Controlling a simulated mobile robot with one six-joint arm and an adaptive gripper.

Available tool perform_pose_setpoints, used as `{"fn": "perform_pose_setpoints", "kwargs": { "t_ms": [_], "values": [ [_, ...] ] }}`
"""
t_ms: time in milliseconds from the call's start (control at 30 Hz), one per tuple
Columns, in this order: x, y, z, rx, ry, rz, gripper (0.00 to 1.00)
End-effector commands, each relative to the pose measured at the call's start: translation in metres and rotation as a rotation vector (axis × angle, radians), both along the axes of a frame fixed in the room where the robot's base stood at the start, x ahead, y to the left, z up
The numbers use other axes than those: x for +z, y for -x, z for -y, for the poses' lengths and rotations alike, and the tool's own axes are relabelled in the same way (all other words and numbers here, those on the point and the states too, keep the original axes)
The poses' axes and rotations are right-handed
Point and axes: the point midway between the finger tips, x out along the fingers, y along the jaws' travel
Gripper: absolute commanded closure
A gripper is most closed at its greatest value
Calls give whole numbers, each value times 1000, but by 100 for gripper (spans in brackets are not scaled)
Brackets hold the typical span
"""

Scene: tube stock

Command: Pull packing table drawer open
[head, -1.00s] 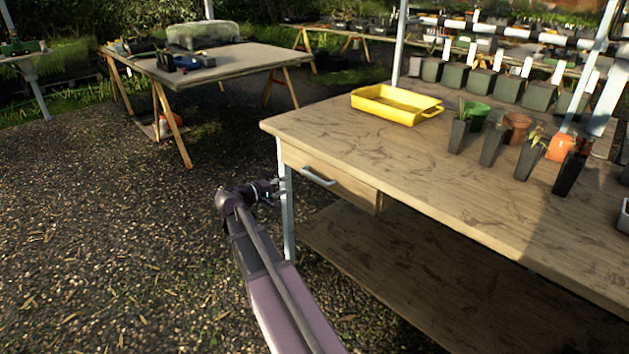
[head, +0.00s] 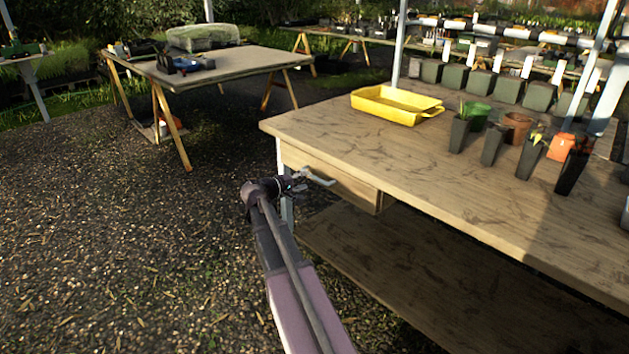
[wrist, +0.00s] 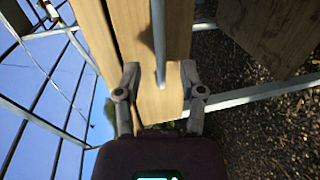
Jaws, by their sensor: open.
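The packing table (head: 340,135) has a wooden drawer (head: 350,188) under its left end, its front looking flush with the frame. A pale bar handle (head: 321,179) is on the drawer front. My gripper (head: 301,182) is at the left end of the handle. In the wrist view my gripper (wrist: 160,75) is open, one finger on each side of the grey handle (wrist: 159,45), with the drawer's wood (wrist: 165,105) behind. Gaps show between the fingers and the bar; I cannot tell how deep the bar sits between them.
A yellow tray (head: 395,104) and several pots stand on the tabletop. A lower shelf (head: 400,265) lies below the drawer, and a metal leg (head: 287,210) stands near my gripper. Gravel in front and to the left is clear. Another trestle table (head: 215,68) stands at the back left.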

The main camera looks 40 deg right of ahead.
Motion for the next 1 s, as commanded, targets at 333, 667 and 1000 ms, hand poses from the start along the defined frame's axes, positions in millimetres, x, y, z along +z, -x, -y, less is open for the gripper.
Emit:
{"fn": "perform_pose_setpoints", "kwargs": {
  "t_ms": [333,667,1000],
  "values": [
    [-10,-4,44,0,-1,0,49],
    [-11,-4,53,1,0,0,49],
    [-11,-4,53,0,0,0,96]
  ]
}}
